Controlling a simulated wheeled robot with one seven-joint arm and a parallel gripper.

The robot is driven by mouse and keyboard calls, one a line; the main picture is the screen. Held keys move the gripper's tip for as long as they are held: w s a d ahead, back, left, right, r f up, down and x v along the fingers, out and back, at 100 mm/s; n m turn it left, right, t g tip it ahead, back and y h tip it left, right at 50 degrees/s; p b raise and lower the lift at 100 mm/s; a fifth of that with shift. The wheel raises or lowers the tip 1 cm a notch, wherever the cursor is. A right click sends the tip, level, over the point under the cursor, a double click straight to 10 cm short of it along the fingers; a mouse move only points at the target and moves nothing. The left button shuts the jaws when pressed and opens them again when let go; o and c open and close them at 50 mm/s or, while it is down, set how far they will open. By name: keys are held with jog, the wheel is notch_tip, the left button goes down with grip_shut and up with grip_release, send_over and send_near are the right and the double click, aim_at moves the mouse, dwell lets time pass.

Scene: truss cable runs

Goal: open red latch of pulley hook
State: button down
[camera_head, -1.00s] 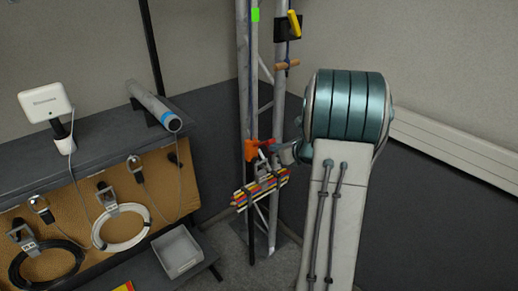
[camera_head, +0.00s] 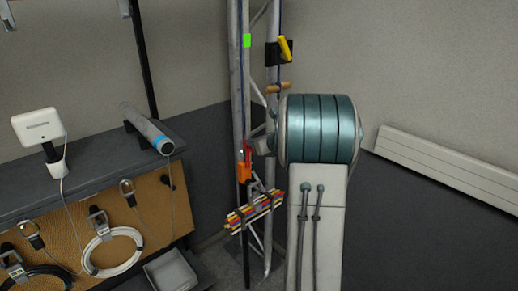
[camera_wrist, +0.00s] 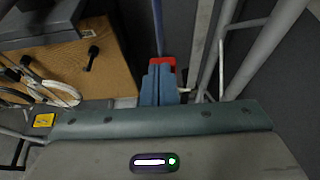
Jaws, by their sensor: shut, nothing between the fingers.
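The pulley hook (camera_head: 244,173) is an orange body on the dark rope beside the truss leg in the head view. Its red latch (camera_head: 247,150) stands upright at the top of the body. My gripper is just right of the latch in the head view, mostly hidden by my arm. In the wrist view my gripper (camera_wrist: 159,68) shows two blue-grey fingers shut together with nothing between them. A red part, likely the latch (camera_wrist: 170,62), shows just beyond the fingertips. I cannot tell whether they touch it.
The grey truss (camera_head: 240,80) rises close behind the hook. A strapped bundle of coloured bars (camera_head: 255,211) hangs below it. A wooden peg (camera_head: 278,88) and yellow handle (camera_head: 286,48) are above. A workbench (camera_head: 90,135) with hung cables stands left.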

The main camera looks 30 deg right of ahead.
jog(key=shift+w+a+r, duration=0.1)
jog(key=shift+w, duration=0.4)
jog(key=shift+r, duration=0.15)
